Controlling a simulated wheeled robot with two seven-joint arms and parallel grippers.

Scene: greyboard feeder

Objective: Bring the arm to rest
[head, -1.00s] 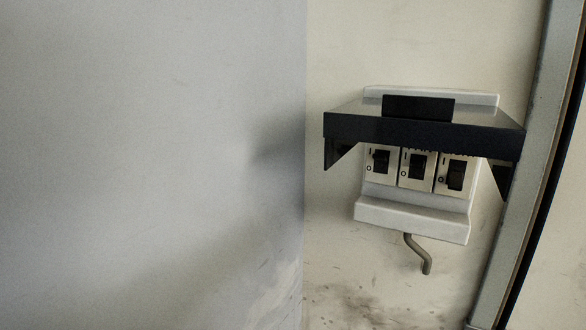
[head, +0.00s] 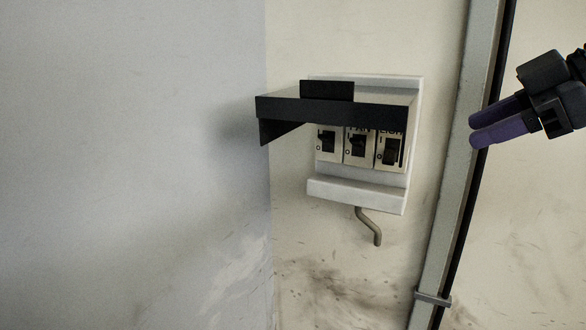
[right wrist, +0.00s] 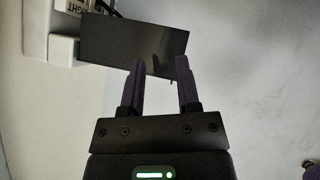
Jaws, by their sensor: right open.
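My right gripper (head: 473,131) comes in from the right edge of the head view, with two purple fingers pointing left. It is to the right of the switch box and apart from it. In the right wrist view its fingers (right wrist: 160,64) stand apart with nothing between them. The white switch box (head: 356,195) is on the wall with three dark rocker switches. Its black cover (head: 335,109) is swung up and juts out above the switches. In the right wrist view the cover (right wrist: 110,45) appears as a dark panel beyond the fingertips. My left gripper is not in view.
A vertical grey conduit (head: 455,170) runs down the wall between the box and my right gripper. A bent pipe (head: 371,226) hangs below the box. A grey wall surface (head: 130,160) fills the left side. The wall below the box is stained and clear.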

